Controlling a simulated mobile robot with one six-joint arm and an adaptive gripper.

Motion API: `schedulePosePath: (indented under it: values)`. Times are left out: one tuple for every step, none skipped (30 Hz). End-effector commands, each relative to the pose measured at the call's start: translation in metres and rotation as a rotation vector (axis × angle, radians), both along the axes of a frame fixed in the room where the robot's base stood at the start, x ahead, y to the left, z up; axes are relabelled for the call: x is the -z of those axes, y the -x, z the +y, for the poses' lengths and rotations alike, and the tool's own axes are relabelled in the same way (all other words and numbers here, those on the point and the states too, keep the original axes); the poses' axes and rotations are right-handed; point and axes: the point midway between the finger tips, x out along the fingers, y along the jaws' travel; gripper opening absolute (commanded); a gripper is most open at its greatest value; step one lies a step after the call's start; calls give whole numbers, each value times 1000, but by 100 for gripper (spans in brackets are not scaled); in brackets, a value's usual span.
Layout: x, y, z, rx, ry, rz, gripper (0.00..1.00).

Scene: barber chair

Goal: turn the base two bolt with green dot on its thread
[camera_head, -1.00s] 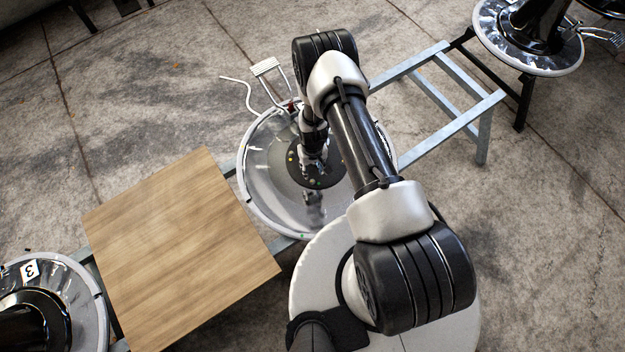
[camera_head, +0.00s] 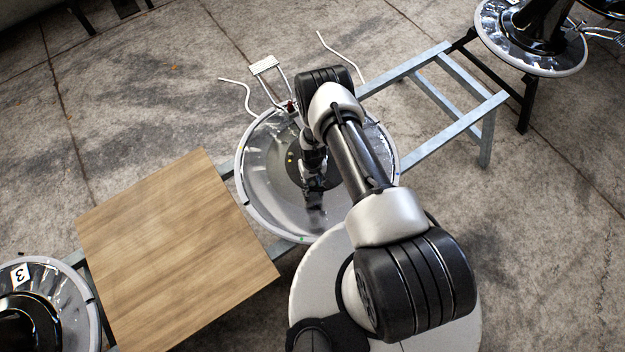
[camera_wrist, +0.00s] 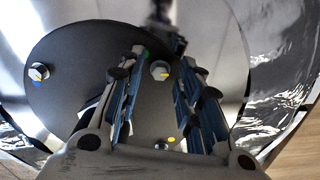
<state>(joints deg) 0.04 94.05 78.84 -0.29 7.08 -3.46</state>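The base, a shiny round dish (camera_head: 262,190), has a dark disc (camera_head: 292,168) at its centre. The number of this base is not readable. My gripper (camera_head: 314,190) points down over the disc's near edge and hides part of it. In the wrist view, my gripper (camera_wrist: 161,48) has its two fingers apart. A hex bolt (camera_wrist: 160,70) with a yellow mark shows between them. A small green dot (camera_wrist: 146,53) lies by the left fingertip, partly hidden; I cannot tell which bolt it belongs to. Another bolt (camera_wrist: 38,71) with a blue mark is at left, and one (camera_wrist: 161,145) near a yellow dot is below.
A wooden board (camera_head: 175,250) lies left of the dish on a metal frame (camera_head: 440,95) that continues right. A dish marked 3 (camera_head: 70,310) is at lower left, another dish (camera_head: 530,45) at upper right. A footrest (camera_head: 265,66) and bent rods stand behind the middle dish.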

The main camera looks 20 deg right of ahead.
Motion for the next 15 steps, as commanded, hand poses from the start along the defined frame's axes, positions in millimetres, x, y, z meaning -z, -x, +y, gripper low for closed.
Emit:
schedulePosePath:
  values:
    - [0, 0, 0, 0, 0, 0, 27]
    - [0, 0, 0, 0, 0, 0, 25]
    - [0, 0, 0, 0, 0, 0, 22]
    - [0, 0, 0, 0, 0, 0, 20]
    - [0, 0, 0, 0, 0, 0, 18]
    - [0, 0, 0, 0, 0, 0, 16]
    - [0, 0, 0, 0, 0, 0, 14]
    - [0, 0, 0, 0, 0, 0, 12]
    - [0, 0, 0, 0, 0, 0, 9]
    - [0, 0, 0, 0, 0, 0, 7]
    - [0, 0, 0, 0, 0, 0, 5]
    - [0, 0, 0, 0, 0, 0, 2]
    - [0, 0, 0, 0, 0, 0, 0]
    - [0, 0, 0, 0, 0, 0, 0]
    - [0, 0, 0, 0, 0, 0, 0]
